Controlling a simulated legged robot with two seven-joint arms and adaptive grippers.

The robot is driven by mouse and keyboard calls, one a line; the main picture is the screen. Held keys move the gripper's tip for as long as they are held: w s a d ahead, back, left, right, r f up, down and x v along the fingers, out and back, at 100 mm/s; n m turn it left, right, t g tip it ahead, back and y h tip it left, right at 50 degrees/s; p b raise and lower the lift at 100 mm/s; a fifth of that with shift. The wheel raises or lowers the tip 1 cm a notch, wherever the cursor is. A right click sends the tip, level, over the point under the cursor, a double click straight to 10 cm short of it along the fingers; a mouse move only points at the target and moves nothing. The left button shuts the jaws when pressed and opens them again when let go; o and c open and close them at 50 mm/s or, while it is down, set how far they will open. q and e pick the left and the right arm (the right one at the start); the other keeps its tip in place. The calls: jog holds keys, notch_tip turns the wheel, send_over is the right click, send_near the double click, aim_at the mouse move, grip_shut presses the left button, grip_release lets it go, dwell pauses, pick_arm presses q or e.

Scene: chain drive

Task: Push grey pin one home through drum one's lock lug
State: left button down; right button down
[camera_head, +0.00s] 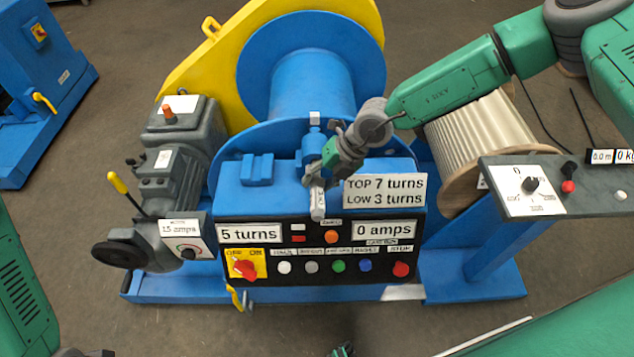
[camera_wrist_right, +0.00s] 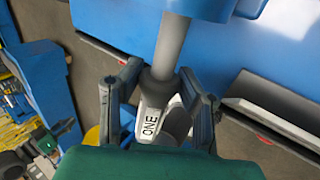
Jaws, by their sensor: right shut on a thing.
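Grey pin one (camera_wrist_right: 172,48) carries a white "ONE" label on its thicker head, and in the head view its grey end (camera_head: 317,208) points toward the panel. My right gripper (camera_head: 318,176) is shut on the pin; its fingers lie on both sides of the head in the wrist view (camera_wrist_right: 165,112). A length of bare shaft shows between the fingers and the blue lug (camera_wrist_right: 205,8). The shaft meets the lug; how deep it sits is hidden. In the head view the lug (camera_head: 314,140) stands at drum one's (camera_head: 310,85) front flange. A small piece, possibly my left gripper (camera_head: 343,350), shows at the bottom edge.
The control panel (camera_head: 316,264) with buttons and turns signs stands just below the pin. A blue bracket (camera_head: 257,169) is left of the lug. A grey motor (camera_head: 165,175) stands left, a pale rope drum (camera_head: 485,145) right. A control box (camera_head: 545,187) sits at far right.

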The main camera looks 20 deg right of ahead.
jog(key=shift+w+d+b, duration=0.25)
jog(key=shift+w+b, duration=0.45)
jog(key=shift+w, duration=0.1)
jog(key=shift+w+d+b, duration=0.25)
jog(key=shift+w+b, duration=0.4)
jog(key=shift+w, duration=0.15)
jog(key=shift+w+d+b, duration=0.25)
jog(key=shift+w+b, duration=0.45)
jog(key=shift+w, duration=0.1)
jog(key=c, duration=1)
grip_release()
jog(key=shift+c, duration=0.2)
jog(key=shift+d, duration=0.1)
jog(key=shift+d+r, duration=0.1)
jog(key=shift+r, duration=0.15)
jog(key=v, duration=1.1)
jog(key=shift+r, duration=0.1)
